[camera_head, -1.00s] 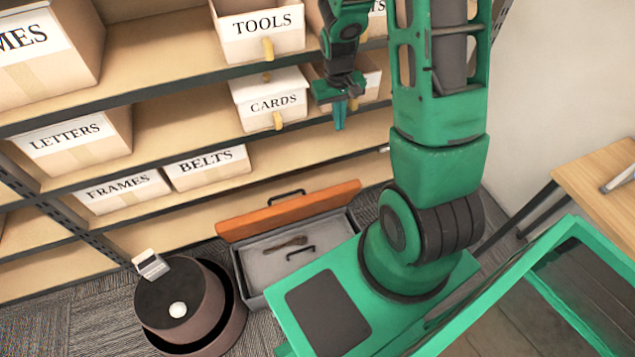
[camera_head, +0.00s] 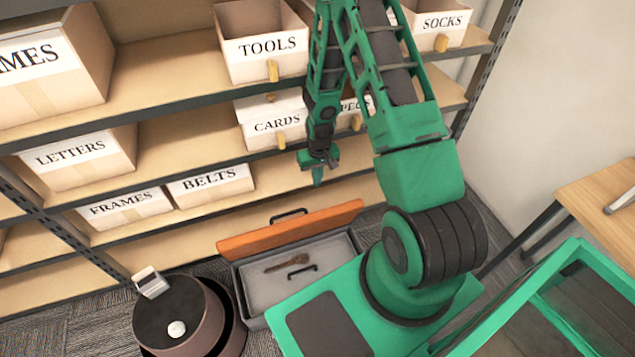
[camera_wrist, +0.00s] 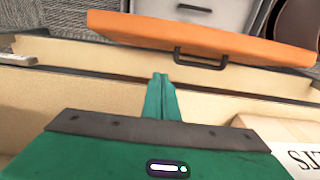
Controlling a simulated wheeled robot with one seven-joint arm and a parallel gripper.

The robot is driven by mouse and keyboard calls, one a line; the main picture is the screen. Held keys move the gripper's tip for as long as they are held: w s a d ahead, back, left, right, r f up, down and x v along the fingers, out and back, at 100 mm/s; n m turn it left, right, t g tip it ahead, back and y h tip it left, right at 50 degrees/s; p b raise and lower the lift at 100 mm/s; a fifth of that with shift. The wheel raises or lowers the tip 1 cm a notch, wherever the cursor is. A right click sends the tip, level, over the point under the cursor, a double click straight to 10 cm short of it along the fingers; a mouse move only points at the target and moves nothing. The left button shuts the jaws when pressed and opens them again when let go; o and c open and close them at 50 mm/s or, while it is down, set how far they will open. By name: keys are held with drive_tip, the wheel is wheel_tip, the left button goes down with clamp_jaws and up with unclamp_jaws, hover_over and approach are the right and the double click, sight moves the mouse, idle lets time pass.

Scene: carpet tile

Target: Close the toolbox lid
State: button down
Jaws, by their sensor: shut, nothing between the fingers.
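The toolbox has an orange lid (camera_head: 290,230) that stands open, tilted up along the side nearest the shelf, with a black handle on its outer face. Its grey tray (camera_head: 330,255) lies open on the carpet with a brown tool (camera_head: 287,263) and a black handle inside. My gripper (camera_head: 318,180) is shut and empty, pointing down in front of the shelf, above and apart from the lid. In the wrist view my closed fingers (camera_wrist: 160,80) point toward the lid (camera_wrist: 205,38), which lies beyond them with its handle facing me.
Shelves with labelled boxes, such as the belts box (camera_head: 211,185) and cards box (camera_head: 273,122), stand behind the toolbox. A round brown stool-like object (camera_head: 180,315) is left of it. A wooden table (camera_head: 605,200) is at the right.

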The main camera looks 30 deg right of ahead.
drive_tip(key=shift+s+a+f, duration=0.1)
drive_tip(key=shift+s+f, duration=0.45)
drive_tip(key=shift+f, duration=0.9)
drive_tip(key=shift+s+a+f, duration=0.1)
drive_tip(key=shift+s+f, duration=0.4)
drive_tip(key=shift+f, duration=0.95)
drive_tip(key=shift+s+a+f, duration=0.1)
drive_tip(key=shift+s+f, duration=0.45)
drive_tip(key=shift+f, duration=0.9)
drive_tip(key=shift+s, duration=0.1)
